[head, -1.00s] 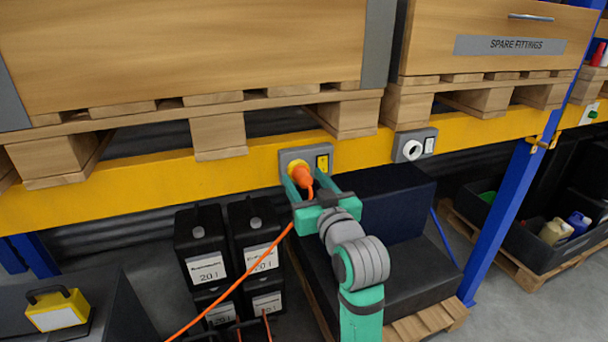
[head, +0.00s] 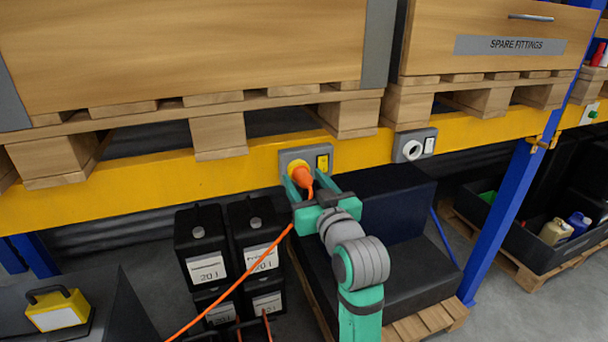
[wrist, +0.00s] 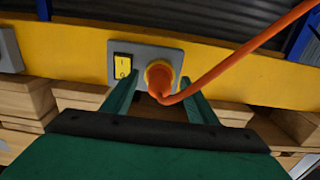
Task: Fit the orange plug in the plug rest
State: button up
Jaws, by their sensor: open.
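The orange plug (head: 302,176) sits at the yellow round socket (head: 296,166) of a grey plate with a yellow switch, on the yellow beam. In the wrist view the plug (wrist: 158,82) is in front of the yellow ring, its cable running up to the right. How deep it sits I cannot tell. My gripper (head: 305,178) is open, one finger on each side of the plug; the wrist view shows gaps beside it. A second grey plate (head: 401,146) with a white round opening and white switch is on the beam to the right. Which fixture is the plug rest I cannot tell.
The orange cable (head: 235,290) hangs from the plug down to the lower left. Black 20 l canisters (head: 203,245) stand left of my arm. Wooden pallets and crates (head: 190,50) lie above the yellow beam (head: 140,180). A blue upright (head: 500,215) stands at the right.

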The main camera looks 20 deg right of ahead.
aim_at(307, 183)
grip_shut()
jog(key=shift+s, duration=0.15)
jog(key=shift+s+d, duration=0.15)
jog(key=shift+s, duration=2.65)
jog(key=shift+s+r, duration=0.1)
